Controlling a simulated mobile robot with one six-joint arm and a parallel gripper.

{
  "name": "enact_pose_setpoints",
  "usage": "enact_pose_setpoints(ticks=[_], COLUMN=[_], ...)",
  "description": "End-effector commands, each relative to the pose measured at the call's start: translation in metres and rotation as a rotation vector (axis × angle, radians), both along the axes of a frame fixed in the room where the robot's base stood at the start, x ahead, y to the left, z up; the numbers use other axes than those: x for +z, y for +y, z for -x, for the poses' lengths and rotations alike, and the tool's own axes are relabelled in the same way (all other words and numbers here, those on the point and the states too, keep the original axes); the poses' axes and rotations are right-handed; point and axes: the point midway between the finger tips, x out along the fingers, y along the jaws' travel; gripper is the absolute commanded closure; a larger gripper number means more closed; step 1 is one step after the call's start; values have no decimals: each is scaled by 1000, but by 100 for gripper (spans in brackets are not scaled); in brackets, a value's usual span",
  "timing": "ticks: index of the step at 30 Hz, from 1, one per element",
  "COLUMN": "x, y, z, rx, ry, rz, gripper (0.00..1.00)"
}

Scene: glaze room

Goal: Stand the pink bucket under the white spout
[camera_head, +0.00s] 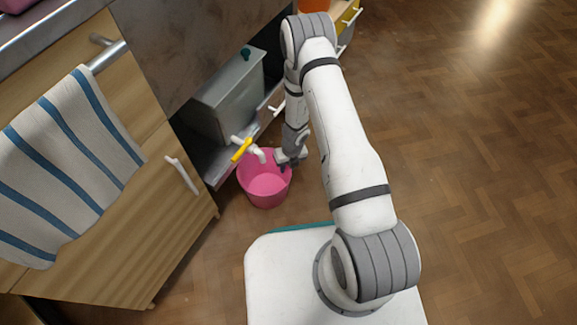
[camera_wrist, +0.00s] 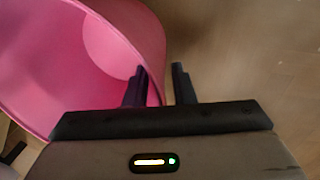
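The pink bucket (camera_head: 265,188) appears upright on the floor in front of the low cabinet opening, its mouth facing up. The white spout (camera_head: 257,153) sticks out from a grey metal tank, and its tip overlaps the bucket's far rim in the head view; the exact height gap cannot be told. My gripper (camera_head: 287,163) is at the bucket's right rim. In the wrist view my gripper (camera_wrist: 160,80) has its fingers apart, one inside the bucket (camera_wrist: 60,60) and one outside, with the thin wall between them and gaps visible.
A yellow lever (camera_head: 241,150) sits by the spout. The grey tank (camera_head: 226,100) stands in the opening. A wooden cabinet (camera_head: 130,215) with a striped towel (camera_head: 65,165) is at left. Parquet floor (camera_head: 480,150) is clear at right.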

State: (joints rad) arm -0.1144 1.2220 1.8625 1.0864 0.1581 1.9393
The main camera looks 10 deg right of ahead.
Motion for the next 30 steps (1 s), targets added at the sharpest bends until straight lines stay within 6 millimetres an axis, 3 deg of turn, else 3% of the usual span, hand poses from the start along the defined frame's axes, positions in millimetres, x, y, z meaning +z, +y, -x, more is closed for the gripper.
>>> enact_pose_setpoints(ticks=[11,24,30], x=[8,92,116], y=[0,-11,-15], z=[0,-3,-4], rx=[0,1,1], ry=[-1,-1,-1], rz=[0,0,0], gripper=[73,73,73])
